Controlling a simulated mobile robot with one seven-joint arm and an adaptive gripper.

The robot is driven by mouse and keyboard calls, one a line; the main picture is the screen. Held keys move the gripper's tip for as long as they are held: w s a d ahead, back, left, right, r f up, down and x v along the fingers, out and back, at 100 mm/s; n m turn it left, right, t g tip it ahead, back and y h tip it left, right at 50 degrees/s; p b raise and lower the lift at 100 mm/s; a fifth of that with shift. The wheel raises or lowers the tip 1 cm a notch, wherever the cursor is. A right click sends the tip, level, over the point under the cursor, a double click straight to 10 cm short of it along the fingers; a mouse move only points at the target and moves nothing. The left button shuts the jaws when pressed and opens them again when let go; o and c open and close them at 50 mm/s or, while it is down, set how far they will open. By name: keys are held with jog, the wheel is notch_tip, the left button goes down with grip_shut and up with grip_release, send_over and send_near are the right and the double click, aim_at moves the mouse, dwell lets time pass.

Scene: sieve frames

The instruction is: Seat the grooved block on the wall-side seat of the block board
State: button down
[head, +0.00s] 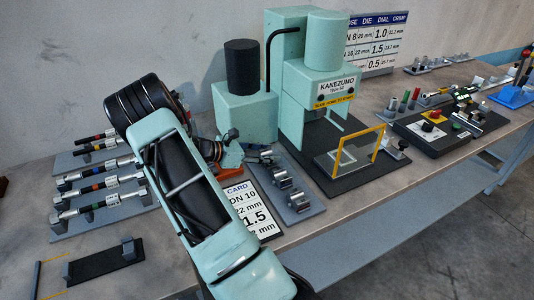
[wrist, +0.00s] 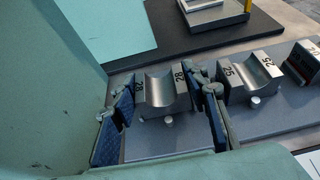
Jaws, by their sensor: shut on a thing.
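A grey grooved block marked 28 (wrist: 162,88) is between the blue-padded fingers of my gripper (wrist: 166,106) in the wrist view, groove facing up. The fingers are shut on its two sides. It is upright at the end of the grey block board (wrist: 150,146), in line with the other blocks; I cannot tell whether it is fully down on its seat. A small round knob (wrist: 168,121) shows at its front. The block board also shows in the head view (head: 303,212), where my arm hides most of the gripper.
A second block marked 25 (wrist: 251,76) stands just right of my right finger, with another block (wrist: 304,63) beyond. The mint press (head: 318,85) and its dark base (head: 345,178) stand close behind. A printed card (head: 250,208) lies in front of the board.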

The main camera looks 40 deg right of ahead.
jog(key=shift+f+b, duration=0.3)
jog(key=shift+f, duration=0.1)
jog(key=c, duration=1.2)
grip_release()
jog(key=shift+o, duration=0.8)
jog(key=shift+a, duration=0.1)
jog(key=v, duration=1.1)
jog(key=shift+w+a+r, duration=0.15)
jog(key=shift+a, duration=0.2)
